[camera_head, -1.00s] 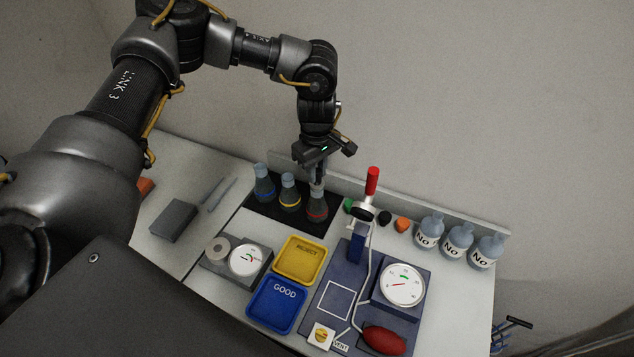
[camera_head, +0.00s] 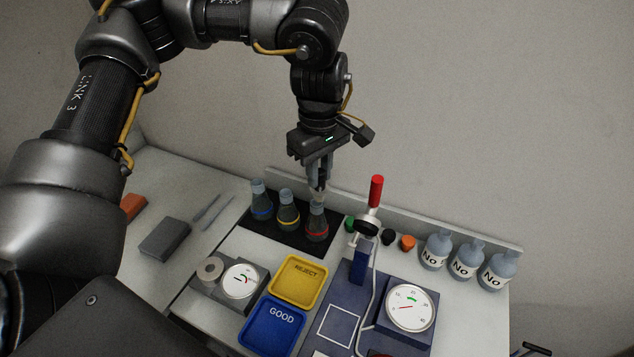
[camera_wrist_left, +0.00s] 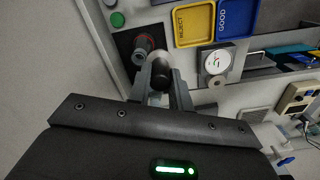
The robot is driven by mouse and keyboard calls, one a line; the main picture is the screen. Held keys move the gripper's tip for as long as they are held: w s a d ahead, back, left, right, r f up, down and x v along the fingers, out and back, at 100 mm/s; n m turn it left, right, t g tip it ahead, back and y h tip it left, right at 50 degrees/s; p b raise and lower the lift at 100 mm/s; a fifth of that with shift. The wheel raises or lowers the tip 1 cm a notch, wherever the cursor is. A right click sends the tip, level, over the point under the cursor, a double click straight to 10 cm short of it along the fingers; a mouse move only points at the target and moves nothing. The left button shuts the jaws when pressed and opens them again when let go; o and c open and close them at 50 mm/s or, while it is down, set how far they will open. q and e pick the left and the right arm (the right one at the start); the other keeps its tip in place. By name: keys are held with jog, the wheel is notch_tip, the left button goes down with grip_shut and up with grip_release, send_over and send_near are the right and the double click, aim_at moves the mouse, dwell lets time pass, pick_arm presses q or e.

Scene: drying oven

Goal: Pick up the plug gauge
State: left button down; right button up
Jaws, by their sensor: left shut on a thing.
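My left gripper (camera_head: 318,187) points down above the dark mat at the back, over the red-banded flask (camera_head: 317,228). Its fingers are shut on a short, dark, cylindrical piece with a pale rim, which I take to be the plug gauge (camera_wrist_left: 160,74). It shows between the two fingers in the left wrist view, and the fingers mostly hide it in the head view. The red-banded flask shows just beyond it in the left wrist view (camera_wrist_left: 143,42). I cannot tell how wide the gap to the flask is. My right gripper is not in view.
Yellow-banded (camera_head: 288,214) and blue-banded (camera_head: 261,206) flasks stand close to the left. A yellow REJECT tray (camera_head: 280,297), a dial block (camera_head: 259,291) and a stand with a red-topped lever (camera_head: 376,190) are nearer. Several bottles (camera_head: 466,262) stand right. The back wall rises behind.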

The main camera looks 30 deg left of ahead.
pick_arm(q)
jog(key=s+d+r+p, duration=0.2)
jog(key=s+d+r, duration=0.2)
jog(key=s+r, duration=0.2)
jog(key=shift+r+p, duration=0.3)
jog(key=shift+p, duration=0.1)
dwell(0.7)
jog(key=shift+s, duration=0.1)
